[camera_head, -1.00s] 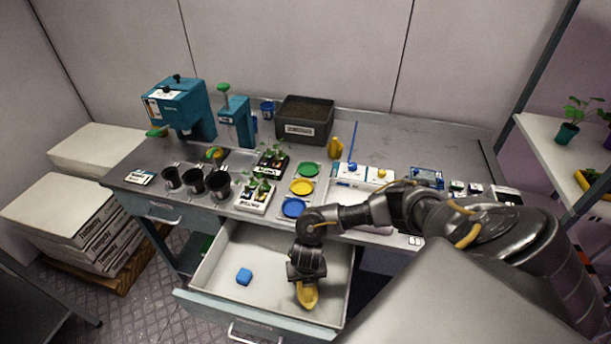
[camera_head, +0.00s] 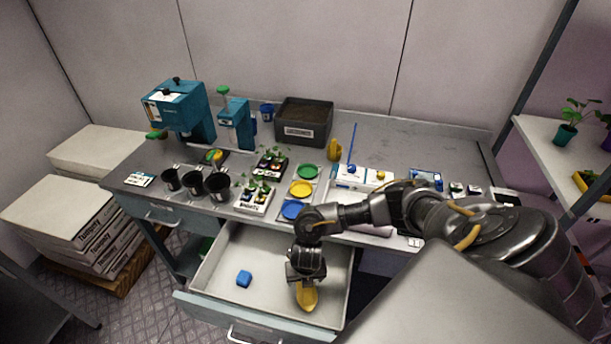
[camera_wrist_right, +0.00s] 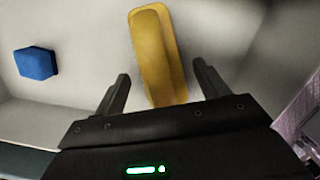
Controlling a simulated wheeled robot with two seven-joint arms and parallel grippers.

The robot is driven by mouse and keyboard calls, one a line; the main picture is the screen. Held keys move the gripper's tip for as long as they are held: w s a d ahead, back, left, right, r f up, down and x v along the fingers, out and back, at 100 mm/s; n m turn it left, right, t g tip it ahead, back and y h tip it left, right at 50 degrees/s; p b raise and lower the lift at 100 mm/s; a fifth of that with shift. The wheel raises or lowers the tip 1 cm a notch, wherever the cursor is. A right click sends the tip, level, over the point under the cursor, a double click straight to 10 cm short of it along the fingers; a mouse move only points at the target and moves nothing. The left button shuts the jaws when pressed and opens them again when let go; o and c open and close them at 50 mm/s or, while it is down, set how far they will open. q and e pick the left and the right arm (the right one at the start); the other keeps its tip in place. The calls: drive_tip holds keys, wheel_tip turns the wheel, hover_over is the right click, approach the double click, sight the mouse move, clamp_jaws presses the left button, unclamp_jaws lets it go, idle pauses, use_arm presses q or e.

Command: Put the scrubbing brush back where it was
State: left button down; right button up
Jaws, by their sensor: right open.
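The yellow object, which looks like the scrubbing brush (camera_head: 307,297), lies in the open drawer (camera_head: 215,262) near its right side. It also shows in the right wrist view (camera_wrist_right: 157,55), where its near end reaches between the two fingers. My right gripper (camera_wrist_right: 160,85) is open, with a finger on each side of the brush and visible gaps to it. In the head view my right gripper (camera_head: 305,278) is down inside the drawer and covers the brush's far end. My left gripper is not in view.
A blue block (camera_head: 244,278) lies in the drawer to the left of the brush; the wrist view shows it too (camera_wrist_right: 36,63). The bench (camera_head: 400,147) above the drawer holds black cups (camera_head: 194,182), potted plants, coloured dishes (camera_head: 302,188) and a soil bin (camera_head: 303,120).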

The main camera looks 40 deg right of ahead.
drive_tip(key=r+p, duration=0.1)
drive_tip(key=r, duration=0.2)
drive_tip(key=s+r+p, duration=0.1)
drive_tip(key=r, duration=0.3)
drive_tip(key=r+p, duration=0.2)
drive_tip(key=r, duration=0.1)
drive_tip(key=shift+s+a+r, duration=0.15)
drive_tip(key=shift+a+r, duration=0.1)
drive_tip(key=shift+a, duration=0.15)
